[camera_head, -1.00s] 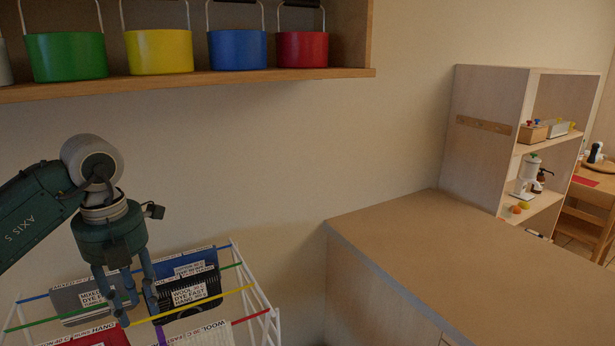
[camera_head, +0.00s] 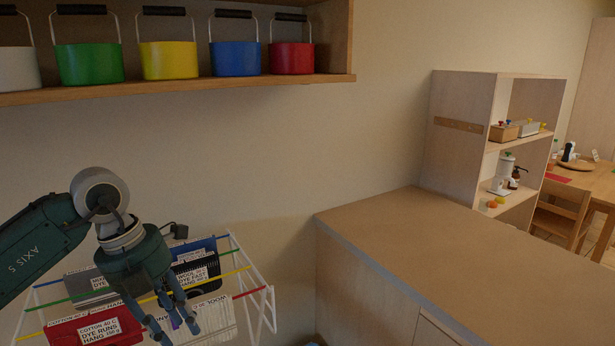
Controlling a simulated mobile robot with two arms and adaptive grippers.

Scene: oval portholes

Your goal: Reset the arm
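My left arm comes in from the left, and its gripper (camera_head: 177,322) points down over the front of a white wire drying rack (camera_head: 268,300). Its fingers look spread apart, with no held object clear between them. They cover part of the view between a red labelled cloth (camera_head: 64,333) and a white labelled cloth (camera_head: 217,318). I cannot tell whether the fingers touch the rack or a cloth. My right gripper is not in view.
Behind hang a grey cloth (camera_head: 82,285), a blue one (camera_head: 205,246) and a black one (camera_head: 208,284). Coloured buckets (camera_head: 170,60) stand on a wall shelf (camera_head: 200,86) above. A bare wooden counter (camera_head: 440,245) lies to the right, with a shelf unit (camera_head: 460,140) behind it.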

